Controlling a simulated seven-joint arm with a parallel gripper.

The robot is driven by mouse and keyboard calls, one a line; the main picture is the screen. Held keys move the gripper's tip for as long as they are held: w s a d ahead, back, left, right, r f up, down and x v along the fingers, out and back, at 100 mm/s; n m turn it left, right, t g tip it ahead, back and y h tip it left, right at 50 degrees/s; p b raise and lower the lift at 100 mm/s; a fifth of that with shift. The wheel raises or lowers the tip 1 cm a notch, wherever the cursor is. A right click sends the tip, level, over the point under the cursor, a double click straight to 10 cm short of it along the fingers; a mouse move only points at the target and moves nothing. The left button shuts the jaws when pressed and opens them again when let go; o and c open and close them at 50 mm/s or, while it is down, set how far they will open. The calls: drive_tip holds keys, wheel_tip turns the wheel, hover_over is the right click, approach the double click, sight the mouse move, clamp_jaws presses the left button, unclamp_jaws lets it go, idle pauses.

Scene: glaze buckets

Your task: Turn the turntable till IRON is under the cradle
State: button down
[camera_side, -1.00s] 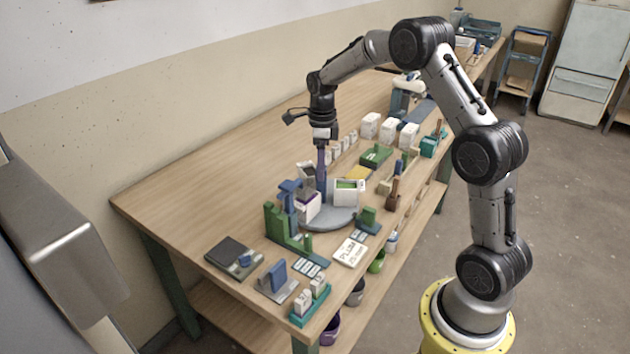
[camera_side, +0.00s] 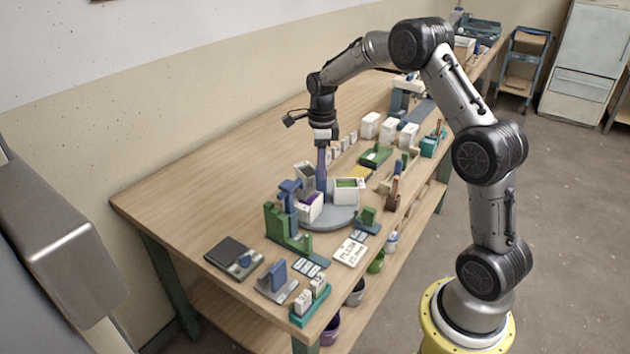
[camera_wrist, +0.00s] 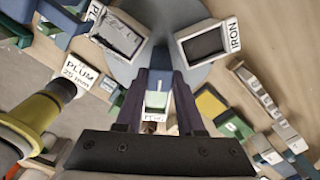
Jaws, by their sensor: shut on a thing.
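The grey turntable (camera_side: 338,220) carries three white buckets. The bucket with purple inside (camera_side: 308,211) is beside the green and blue cradle stand (camera_side: 279,227). The wrist view shows the PLUM bucket (camera_wrist: 118,34) at upper left and the IRON bucket (camera_wrist: 205,43) at upper right, with dark grey inside. In the side view, a grey-filled bucket (camera_side: 304,171) sits at the back. A green-filled bucket (camera_side: 346,192) is at the right. My gripper (camera_side: 321,187) points down at the turntable's middle, shut on what looks like its central knob, mostly hidden between the fingers.
A PLUM card (camera_side: 350,252) lies in front of the turntable. A dark scale-like device (camera_side: 235,256) and a teal rack (camera_side: 311,302) are at the near end. Several white containers (camera_side: 370,125) stand behind. The table's left side is clear.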

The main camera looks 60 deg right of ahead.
drive_tip(key=n, duration=0.6)
drive_tip(key=shift+n, duration=0.5)
drive_tip(key=n, duration=0.4)
drive_tip(key=shift+n, duration=0.4)
drive_tip(key=n, duration=0.3)
drive_tip(key=shift+n, duration=0.3)
drive_tip(key=shift+n, duration=1)
drive_tip(key=n, duration=0.5)
